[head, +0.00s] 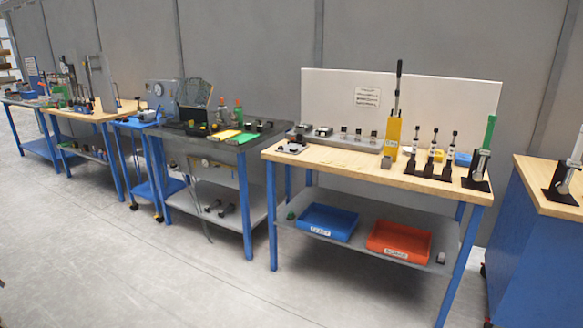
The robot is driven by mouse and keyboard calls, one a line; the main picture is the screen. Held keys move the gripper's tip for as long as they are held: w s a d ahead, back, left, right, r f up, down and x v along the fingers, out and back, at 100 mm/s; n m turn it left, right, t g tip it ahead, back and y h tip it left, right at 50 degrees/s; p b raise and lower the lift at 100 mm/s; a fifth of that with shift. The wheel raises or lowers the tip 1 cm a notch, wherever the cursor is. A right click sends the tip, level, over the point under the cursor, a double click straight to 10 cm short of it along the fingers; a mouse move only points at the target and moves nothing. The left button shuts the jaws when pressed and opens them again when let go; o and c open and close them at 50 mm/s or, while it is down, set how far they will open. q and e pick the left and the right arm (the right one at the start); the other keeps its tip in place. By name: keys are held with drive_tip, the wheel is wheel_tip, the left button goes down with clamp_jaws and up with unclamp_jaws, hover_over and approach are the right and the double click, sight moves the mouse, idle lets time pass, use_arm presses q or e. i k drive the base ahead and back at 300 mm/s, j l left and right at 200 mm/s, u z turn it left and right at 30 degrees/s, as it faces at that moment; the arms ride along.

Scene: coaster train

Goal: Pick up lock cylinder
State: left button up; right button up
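No part clearly reads as a lock cylinder at this distance. Small grey metal parts (358,135) stand in a row at the back of the wooden-topped workbench (335,159), and I cannot tell whether one of them is the lock cylinder. A flat dark fixture with metal pieces (292,146) lies at the bench's left end. Neither of my grippers is in view.
The bench carries a yellow lever press (391,137), black-handled tools (435,150) and a green-handled press (480,168). Blue (328,222) and red (399,240) bins sit on its lower shelf. A dark-topped bench (262,138) adjoins left. The foreground floor (170,275) is clear.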

sight(249, 126)
drive_tip(key=i, duration=1.85)
